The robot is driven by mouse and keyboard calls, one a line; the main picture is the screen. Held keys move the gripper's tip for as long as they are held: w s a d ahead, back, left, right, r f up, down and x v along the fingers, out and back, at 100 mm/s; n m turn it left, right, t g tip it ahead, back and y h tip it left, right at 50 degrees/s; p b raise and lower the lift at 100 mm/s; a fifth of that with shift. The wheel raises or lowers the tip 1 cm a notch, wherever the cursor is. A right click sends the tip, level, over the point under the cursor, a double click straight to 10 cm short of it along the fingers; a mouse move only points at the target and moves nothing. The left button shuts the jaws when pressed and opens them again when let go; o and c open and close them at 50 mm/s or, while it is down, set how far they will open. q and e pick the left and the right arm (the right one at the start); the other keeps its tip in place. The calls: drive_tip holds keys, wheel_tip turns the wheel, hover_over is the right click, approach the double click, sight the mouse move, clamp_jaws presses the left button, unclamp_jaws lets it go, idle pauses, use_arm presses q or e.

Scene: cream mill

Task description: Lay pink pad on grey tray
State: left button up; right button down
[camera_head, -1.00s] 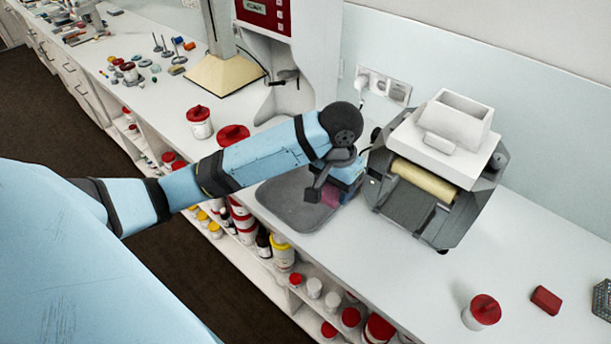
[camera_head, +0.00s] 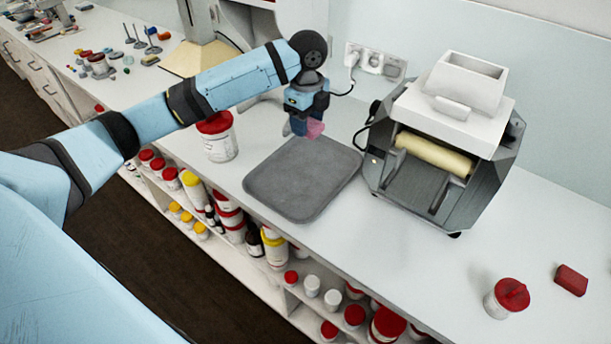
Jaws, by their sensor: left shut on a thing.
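The pink pad (camera_head: 315,129) is held in my left gripper (camera_head: 303,127), which is shut on it. Part of the pad is hidden by the fingers. Gripper and pad are beyond the far edge of the grey tray (camera_head: 302,183), and appear raised above the counter. The grey tray lies flat on the white counter, and its surface is bare. My right gripper is not in view.
A grey mill with a cream roller and white hopper (camera_head: 465,82) stands right of the tray. A red-lidded tub (camera_head: 218,138) stands left of it. A red-lidded jar (camera_head: 506,298) and red block (camera_head: 571,280) are at the right. Jars fill the shelves below.

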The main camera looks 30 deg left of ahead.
use_arm(q)
hover_over(307, 185)
wheel_tip(307, 185, down, 14)
drive_tip(key=shift+s+f+p, duration=0.1)
drive_tip(key=shift+f+p, duration=0.15)
drive_tip(key=shift+p, duration=0.2)
wheel_tip(307, 185, down, 4)
drive_tip(key=shift+r, duration=0.1)
drive_tip(key=shift+f, duration=0.35)
drive_tip(key=shift+f, duration=0.1)
drive_tip(key=o, duration=0.9)
drive_tip(key=shift+r, duration=0.2)
wheel_tip(307, 185, up, 12)
drive_tip(key=shift+f, duration=0.1)
